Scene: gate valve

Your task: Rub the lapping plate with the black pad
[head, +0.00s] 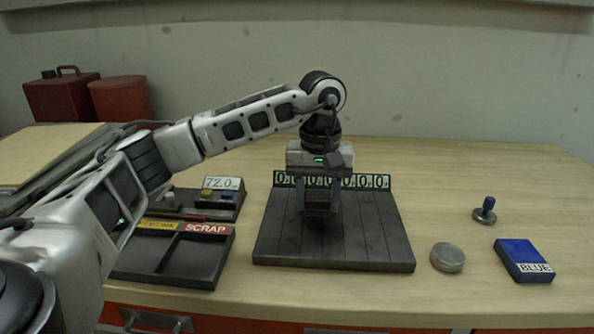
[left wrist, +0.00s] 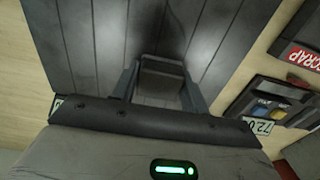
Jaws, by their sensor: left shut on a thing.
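The lapping plate (head: 375,235) is a dark grey slab with long grooves, lying on the wooden bench in the middle of the head view. It also fills much of the left wrist view (left wrist: 97,45). My left gripper (head: 320,208) points down over the plate, left of its middle. It is shut on the black pad (head: 320,225), a dark block that also shows between the fingers in the left wrist view (left wrist: 160,78). The pad is at or very near the plate's surface; I cannot tell whether it touches. My right gripper is not in view.
A number strip (head: 372,181) stands along the plate's back edge. Left of the plate is a dark tray (head: 205,262) marked SCRAP, with a gauge holder (head: 222,184) behind it. A round tin (head: 447,257), a blue-topped knob (head: 485,211) and a BLUE box (head: 523,258) stand at right.

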